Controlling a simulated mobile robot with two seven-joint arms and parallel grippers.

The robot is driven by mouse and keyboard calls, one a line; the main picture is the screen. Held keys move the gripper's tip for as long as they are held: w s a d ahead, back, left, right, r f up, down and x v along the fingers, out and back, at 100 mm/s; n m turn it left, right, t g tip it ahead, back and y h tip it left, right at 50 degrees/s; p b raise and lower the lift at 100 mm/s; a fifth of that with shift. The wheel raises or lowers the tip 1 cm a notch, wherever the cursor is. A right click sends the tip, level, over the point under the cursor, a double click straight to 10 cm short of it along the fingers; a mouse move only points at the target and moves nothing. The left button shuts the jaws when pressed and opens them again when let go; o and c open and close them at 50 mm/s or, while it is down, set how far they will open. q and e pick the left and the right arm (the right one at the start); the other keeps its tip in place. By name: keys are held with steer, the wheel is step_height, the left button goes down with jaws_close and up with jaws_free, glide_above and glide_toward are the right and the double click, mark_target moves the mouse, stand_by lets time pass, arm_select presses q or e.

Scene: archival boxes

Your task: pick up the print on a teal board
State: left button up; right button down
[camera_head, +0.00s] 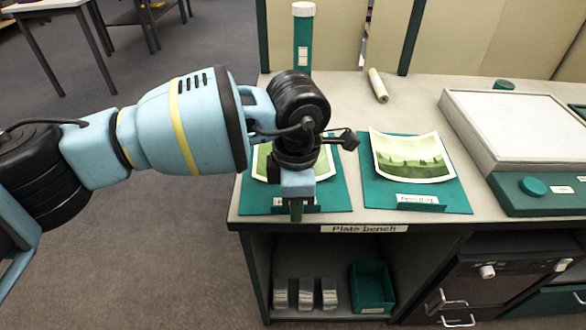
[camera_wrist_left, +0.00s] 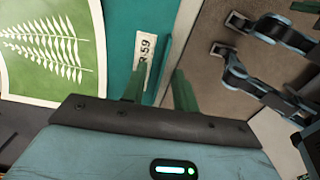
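Two prints lie on teal boards on the bench. The left print (camera_head: 262,165), on the left teal board (camera_head: 335,190), is partly hidden behind my left gripper (camera_head: 296,212). The right print (camera_head: 412,157), a green landscape with curled edges, lies on the right teal board (camera_head: 455,196). In the left wrist view, a print with white fern leaves (camera_wrist_left: 45,55) lies on a teal board (camera_wrist_left: 118,35) with a label (camera_wrist_left: 145,58). My left gripper (camera_wrist_left: 160,88) points down at the board's labelled front edge, fingers apart and no print between them. Contact is unclear. My right gripper is not visible.
A teal tube with a white cap (camera_head: 303,45) stands behind the left board. A paper roll (camera_head: 377,86) lies at the back. A white-topped unit (camera_head: 515,125) stands at right. Below the bench top (camera_head: 345,120) are an open shelf and drawers.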

arm_select(q)
jaws_close()
steer(key=shift+r, duration=0.2)
